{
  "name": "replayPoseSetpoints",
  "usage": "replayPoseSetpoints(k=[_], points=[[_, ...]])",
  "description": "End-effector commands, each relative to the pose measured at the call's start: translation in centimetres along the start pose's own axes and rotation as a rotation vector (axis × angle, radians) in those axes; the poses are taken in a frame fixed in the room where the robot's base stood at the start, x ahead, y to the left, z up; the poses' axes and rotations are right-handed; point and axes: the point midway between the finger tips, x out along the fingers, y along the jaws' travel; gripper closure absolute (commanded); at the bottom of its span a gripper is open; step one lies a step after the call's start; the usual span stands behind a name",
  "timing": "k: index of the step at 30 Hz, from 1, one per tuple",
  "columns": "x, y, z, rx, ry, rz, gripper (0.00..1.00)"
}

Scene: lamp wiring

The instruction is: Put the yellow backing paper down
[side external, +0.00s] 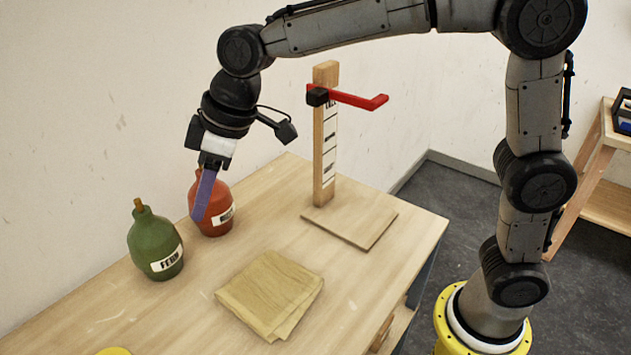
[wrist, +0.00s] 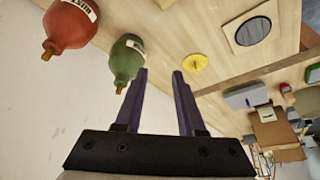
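A folded yellow-tan sheet (side external: 270,294), which looks like the backing paper, lies flat on the wooden table (side external: 365,290) near its front. My gripper (side external: 197,217) points down above the back left of the table, up and left of the sheet and apart from it. Its purple fingers overlap the left side of the red bottle in the side view. In the wrist view my gripper (wrist: 159,72) has its two fingers spread with nothing between them. I cannot make out the sheet in the wrist view.
A red bottle (side external: 217,207) and a green bottle (side external: 154,245) stand near the wall; both also show in the wrist view. A wooden post (side external: 327,140) with a red arm (side external: 350,99) stands behind the sheet. A yellow disc (wrist: 194,62) lies on the table.

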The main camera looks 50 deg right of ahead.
Motion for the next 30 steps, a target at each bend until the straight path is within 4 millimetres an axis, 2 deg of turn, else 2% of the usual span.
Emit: replayPoseSetpoints(k=[1, 3, 5, 9, 12, 15, 18, 21, 24, 30], points=[[-2.4, 1.1, 2.4, 0.057, 0.009, 0.028, 0.62], [-4.7, 2.1, 5.6, 0.13, 0.014, 0.062, 0.62], [-6.5, 2.6, 8.4, 0.193, 0.02, 0.091, 0.62], [-9.7, 3.0, 15.4, 0.342, 0.033, 0.16, 0.62], [-11.1, 2.5, 20.4, 0.446, 0.044, 0.21, 0.62], [-11.7, 1.6, 24.9, 0.541, 0.054, 0.255, 0.62], [-11.7, 0.6, 28.4, 0.619, 0.063, 0.291, 0.62], [-11.4, -0.1, 30.7, 0.671, 0.068, 0.317, 0.62], [-11.2, -0.5, 31.8, 0.697, 0.071, 0.33, 0.62], [-11.1, -0.6, 32.2, 0.707, 0.071, 0.333, 0.62]])
